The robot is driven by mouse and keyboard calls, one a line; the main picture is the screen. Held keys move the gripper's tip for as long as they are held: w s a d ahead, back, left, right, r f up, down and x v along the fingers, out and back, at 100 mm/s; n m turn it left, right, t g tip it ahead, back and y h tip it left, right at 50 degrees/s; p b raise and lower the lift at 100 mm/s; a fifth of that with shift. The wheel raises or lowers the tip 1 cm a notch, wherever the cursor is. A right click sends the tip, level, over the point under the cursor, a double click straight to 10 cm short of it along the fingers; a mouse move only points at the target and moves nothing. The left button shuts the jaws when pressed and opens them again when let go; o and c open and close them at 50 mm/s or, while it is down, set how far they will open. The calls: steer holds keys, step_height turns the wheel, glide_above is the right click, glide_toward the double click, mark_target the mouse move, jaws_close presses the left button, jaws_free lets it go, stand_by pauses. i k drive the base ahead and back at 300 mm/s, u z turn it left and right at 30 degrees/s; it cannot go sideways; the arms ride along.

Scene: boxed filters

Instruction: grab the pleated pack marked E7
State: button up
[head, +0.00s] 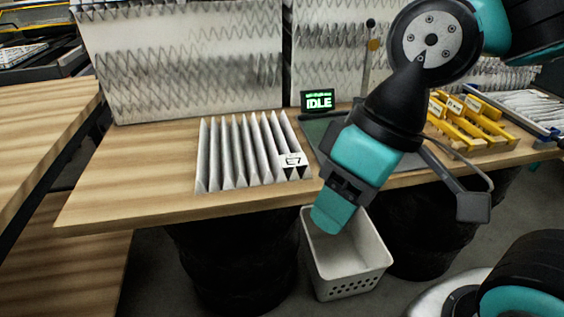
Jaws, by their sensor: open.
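A white pleated pack (240,150) lies on the wooden table with its ridges running front to back. A small white label sits at its right front; its mark ends in 7, and the first character is hard to read. My gripper (333,214) points down and to the left, right of the pack and apart from it. It appears at the table's front edge, over the white basket in the picture. It is open, with nothing seen between the fingers.
A white basket (345,262) stands below the table's front edge. A small display (318,101) reading IDLE stands behind a dark mat (316,128). Yellow labelled holders (470,118) are at the right. Large pleated panels (185,60) stand behind. The table's left part (130,180) is clear.

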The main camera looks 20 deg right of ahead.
mark_target(286, 160)
steer(key=z, duration=0.05)
steer(key=k, duration=0.5)
steer(key=u, duration=0.75)
steer(key=i, duration=1.3)
steer(key=z, duration=0.9)
